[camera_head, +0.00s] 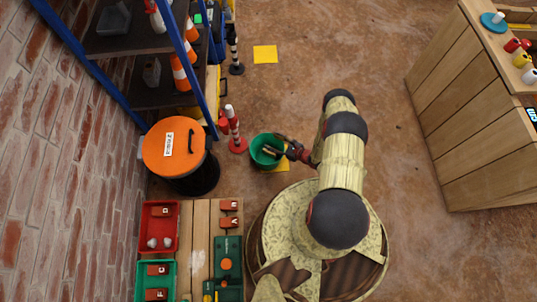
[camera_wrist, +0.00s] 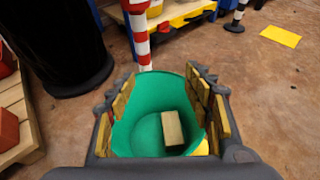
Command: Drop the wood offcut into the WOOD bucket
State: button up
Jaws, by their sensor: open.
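The wood offcut (camera_wrist: 172,130), a small pale block, shows within the green bucket's outline between my fingers in the wrist view. I cannot tell whether it rests on the bucket floor or is above it. The bucket (camera_wrist: 150,83) stands open on the floor; it also shows in the head view (camera_head: 258,159). No WOOD label is readable on it. My gripper (camera_wrist: 160,78) is open over the bucket, one finger at each side, apart from the offcut. In the head view my gripper (camera_head: 284,147) reaches over the bucket's right side and hides part of it.
A red-and-white post (camera_head: 234,128) stands close behind the bucket. A black drum with an orange lid (camera_head: 165,160) and a blue-framed shelf (camera_head: 130,60) are to the left. A wooden bench (camera_head: 470,110) stands at right; floor between is clear.

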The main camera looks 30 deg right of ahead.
jog(key=shift+o, duration=0.2)
jog(key=shift+s, duration=0.1)
jog(key=v, duration=1.2)
jog(key=shift+d+f, duration=0.1)
jog(key=shift+f, duration=0.05)
